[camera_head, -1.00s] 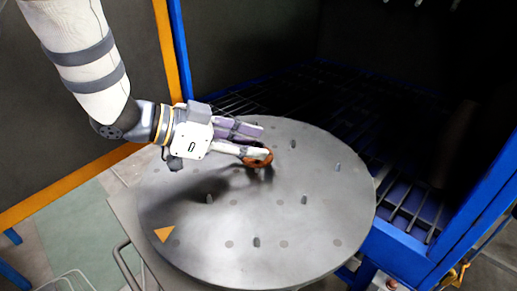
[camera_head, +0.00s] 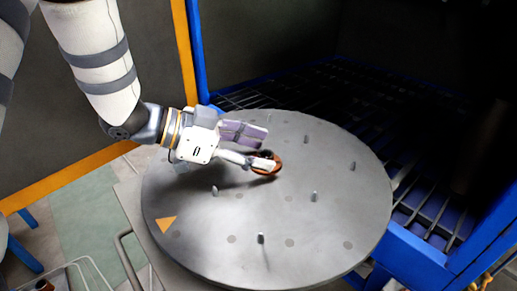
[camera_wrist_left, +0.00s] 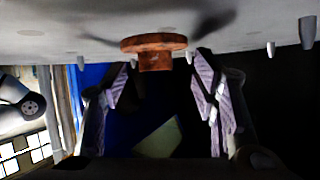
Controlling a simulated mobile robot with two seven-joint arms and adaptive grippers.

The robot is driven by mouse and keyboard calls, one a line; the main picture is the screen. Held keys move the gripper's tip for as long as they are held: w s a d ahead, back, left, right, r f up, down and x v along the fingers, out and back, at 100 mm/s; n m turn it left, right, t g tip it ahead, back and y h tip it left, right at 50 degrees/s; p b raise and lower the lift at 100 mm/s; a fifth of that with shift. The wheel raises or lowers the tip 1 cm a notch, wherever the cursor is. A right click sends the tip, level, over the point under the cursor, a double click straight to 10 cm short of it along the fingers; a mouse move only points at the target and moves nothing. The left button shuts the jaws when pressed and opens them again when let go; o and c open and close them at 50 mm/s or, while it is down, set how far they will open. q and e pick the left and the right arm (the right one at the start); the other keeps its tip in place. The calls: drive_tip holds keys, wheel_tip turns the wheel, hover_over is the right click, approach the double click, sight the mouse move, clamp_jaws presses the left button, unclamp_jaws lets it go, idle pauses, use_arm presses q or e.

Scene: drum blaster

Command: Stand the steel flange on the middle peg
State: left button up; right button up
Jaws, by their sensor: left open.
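The steel flange (camera_head: 277,170), rusty orange-brown, is on the round grey table towards its far side. In the left wrist view the flange (camera_wrist_left: 154,45) shows its wide disc against the table surface and its narrower hub facing away from it. My left gripper (camera_head: 254,148) is open, its fingers spread around the flange; one finger covers part of it in the head view. Whether a peg passes through the flange is hidden. Short grey pegs stand on the table, one (camera_head: 314,196) to the right of the flange and one (camera_head: 215,190) to its left. My right gripper is out of view.
The round table (camera_head: 330,240) has more pegs, including one at the front (camera_head: 261,239), and an orange triangle (camera_head: 166,224). A blue cabinet frame (camera_head: 413,258) with a dark grated interior stands behind and right. A wire basket (camera_head: 95,268) is at lower left.

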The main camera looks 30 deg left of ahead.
use_arm(q)
drive_tip(key=v, duration=0.3)
drive_tip(key=p+v, duration=0.1)
drive_tip(key=v, duration=0.3)
drive_tip(key=p+v, duration=0.1)
drive_tip(key=v, duration=0.2)
drive_tip(key=shift+s+a+r, duration=0.15)
drive_tip(key=shift+r, duration=0.3)
drive_tip(key=shift+s+a+p, duration=0.25)
drive_tip(key=shift+p, duration=0.05)
drive_tip(key=shift+a+f, duration=0.1)
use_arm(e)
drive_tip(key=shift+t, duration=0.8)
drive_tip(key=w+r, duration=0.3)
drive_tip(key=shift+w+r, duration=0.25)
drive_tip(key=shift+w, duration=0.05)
